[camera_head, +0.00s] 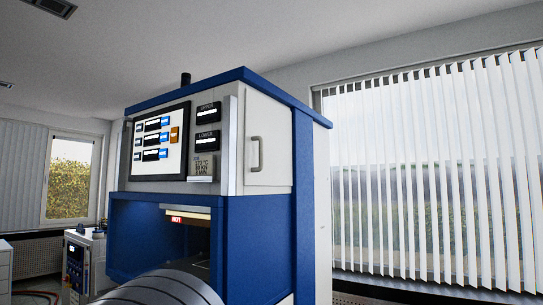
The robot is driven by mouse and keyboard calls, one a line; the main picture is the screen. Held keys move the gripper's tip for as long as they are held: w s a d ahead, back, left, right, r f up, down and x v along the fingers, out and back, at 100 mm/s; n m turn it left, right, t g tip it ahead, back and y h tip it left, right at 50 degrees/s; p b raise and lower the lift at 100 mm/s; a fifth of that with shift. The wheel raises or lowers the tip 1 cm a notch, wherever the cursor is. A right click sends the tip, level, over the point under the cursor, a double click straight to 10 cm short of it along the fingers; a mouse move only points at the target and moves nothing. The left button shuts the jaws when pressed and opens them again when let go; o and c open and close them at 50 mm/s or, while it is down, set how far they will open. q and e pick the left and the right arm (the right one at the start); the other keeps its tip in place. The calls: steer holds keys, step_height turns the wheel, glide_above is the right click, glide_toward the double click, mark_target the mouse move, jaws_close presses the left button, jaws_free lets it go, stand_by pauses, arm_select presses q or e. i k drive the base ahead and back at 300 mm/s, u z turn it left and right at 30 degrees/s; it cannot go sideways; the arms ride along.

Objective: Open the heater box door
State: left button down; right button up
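A tall blue and white machine (260,240) stands in the middle of the view. Its right side has a white door-like panel (276,130) with a light vertical bar handle (256,153) near its left edge. The panel lies flush with the housing and looks closed. I cannot tell for certain that this panel is the heater box door. Below the screen, the machine's front has a dark blue opening with a red lit "HOT" sign (176,220) inside. Neither of my grippers is in view.
A screen (160,143) and UPPER and LOWER displays (207,128) are on the machine's front. A smaller white cabinet (84,262) with a control panel stands at the far left. Vertical blinds (430,170) cover a window on the right.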

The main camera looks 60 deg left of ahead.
mark_target(268, 133)
steer(key=u, duration=0.65)
steer(key=i, duration=0.85)
steer(key=u, duration=0.75)
